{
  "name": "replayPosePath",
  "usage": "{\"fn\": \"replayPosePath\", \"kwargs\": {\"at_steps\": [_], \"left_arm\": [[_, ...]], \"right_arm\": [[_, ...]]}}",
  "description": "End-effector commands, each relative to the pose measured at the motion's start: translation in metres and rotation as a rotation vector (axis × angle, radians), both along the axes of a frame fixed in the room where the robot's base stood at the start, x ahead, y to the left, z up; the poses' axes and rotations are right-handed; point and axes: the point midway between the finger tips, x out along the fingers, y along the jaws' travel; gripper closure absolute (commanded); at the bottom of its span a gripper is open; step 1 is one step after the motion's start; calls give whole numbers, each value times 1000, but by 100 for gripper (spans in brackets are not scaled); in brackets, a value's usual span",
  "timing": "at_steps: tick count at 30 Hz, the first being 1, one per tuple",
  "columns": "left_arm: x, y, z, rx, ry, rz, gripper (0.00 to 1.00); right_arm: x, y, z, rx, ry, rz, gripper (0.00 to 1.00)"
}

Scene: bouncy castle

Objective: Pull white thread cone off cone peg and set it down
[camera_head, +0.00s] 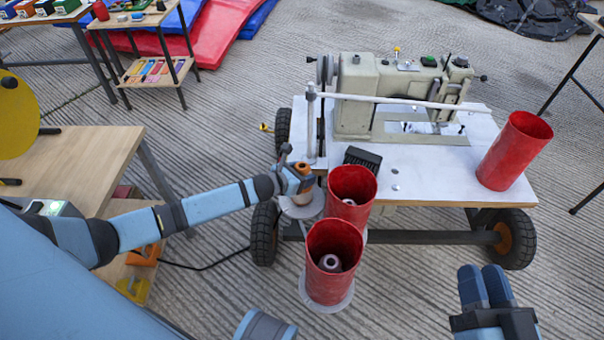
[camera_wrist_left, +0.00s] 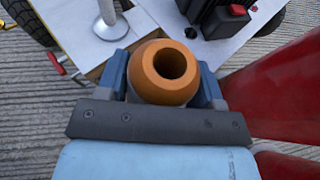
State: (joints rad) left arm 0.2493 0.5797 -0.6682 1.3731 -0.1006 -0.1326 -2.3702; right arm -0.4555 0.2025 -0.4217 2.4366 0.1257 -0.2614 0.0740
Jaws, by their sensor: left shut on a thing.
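My left gripper (camera_head: 301,178) is shut on an orange piece with a round hole in its top. In the left wrist view this orange piece (camera_wrist_left: 168,70) sits between the two blue fingers (camera_wrist_left: 165,82). In the head view a pale body, which I take to be the white thread cone (camera_head: 298,197), shows just below the fingers, above a pale round disc (camera_head: 301,211). I cannot tell whether it is still around a peg, as the gripper hides part of it. My right gripper (camera_head: 485,287) is at the lower right, its blue fingers side by side, holding nothing visible.
Two red tubes (camera_head: 335,286) (camera_head: 352,190) stand right beside my left gripper, each with a pale tip inside. Another red tube (camera_head: 514,150) stands on the wheeled white table (camera_head: 430,180) with a sewing machine (camera_head: 365,95). A wooden table (camera_head: 75,155) is at the left.

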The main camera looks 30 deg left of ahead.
Motion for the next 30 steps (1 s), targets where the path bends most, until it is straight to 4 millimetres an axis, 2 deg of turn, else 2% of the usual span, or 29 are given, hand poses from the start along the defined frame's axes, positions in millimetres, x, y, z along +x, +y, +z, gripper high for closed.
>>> {"fn": "replayPosePath", "kwargs": {"at_steps": [17, 30], "left_arm": [[0, 0, 15, 0, -2, 0, 70], [0, 0, 29, 0, -1, 0, 70]], "right_arm": [[0, -1, 21, 21, -56, -11, 71], [3, -7, 15, -17, -16, -34, 71]]}}
